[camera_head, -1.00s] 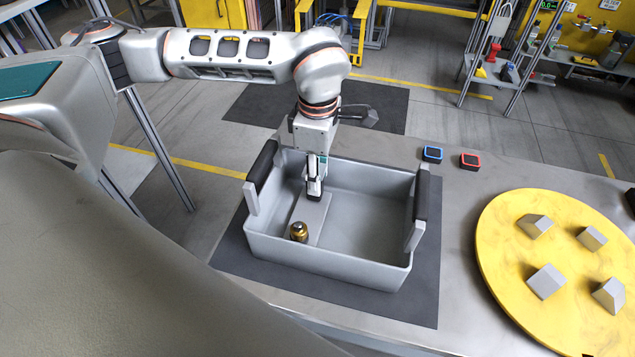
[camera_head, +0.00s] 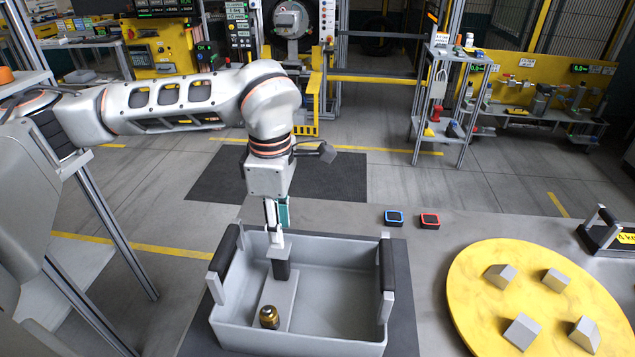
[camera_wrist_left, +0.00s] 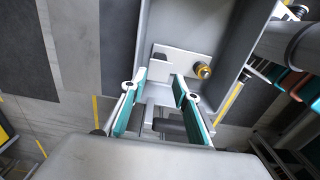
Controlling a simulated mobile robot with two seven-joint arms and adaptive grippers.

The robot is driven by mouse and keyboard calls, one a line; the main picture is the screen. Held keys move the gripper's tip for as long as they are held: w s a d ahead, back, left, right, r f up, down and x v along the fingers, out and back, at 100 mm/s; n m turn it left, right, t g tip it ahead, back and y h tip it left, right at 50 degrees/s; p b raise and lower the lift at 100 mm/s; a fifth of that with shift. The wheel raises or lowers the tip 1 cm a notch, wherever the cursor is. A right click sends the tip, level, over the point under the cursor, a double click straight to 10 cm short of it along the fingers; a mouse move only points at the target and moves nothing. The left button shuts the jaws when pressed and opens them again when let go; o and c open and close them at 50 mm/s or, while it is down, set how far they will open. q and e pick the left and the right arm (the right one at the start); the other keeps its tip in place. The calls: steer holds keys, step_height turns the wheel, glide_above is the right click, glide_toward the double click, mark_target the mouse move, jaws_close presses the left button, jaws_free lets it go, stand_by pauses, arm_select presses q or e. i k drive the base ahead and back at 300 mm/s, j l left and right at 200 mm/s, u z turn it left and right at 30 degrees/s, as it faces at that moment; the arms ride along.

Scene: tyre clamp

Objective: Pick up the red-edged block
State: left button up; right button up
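The red-edged block (camera_head: 430,221) is small and dark with a red rim. It lies on the grey table behind and right of the crate, just right of a similar blue-edged block (camera_head: 395,217). My left gripper (camera_head: 276,240) points down over the back left part of the grey crate (camera_head: 340,250), well left of the red-edged block. In the left wrist view its teal-padded fingers (camera_wrist_left: 160,82) stand apart. A grey post with a dark lower part (camera_head: 280,264) stands just below the fingertips, on a plate in the crate. My right gripper is not in view.
A brass knob (camera_head: 269,317) sits on the plate in the crate; it also shows in the left wrist view (camera_wrist_left: 202,70). A yellow disc (camera_head: 540,295) with several grey blocks lies at right. The table around the two edged blocks is clear.

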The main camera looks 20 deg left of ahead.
mark_target(427, 221)
steer(key=k, duration=1)
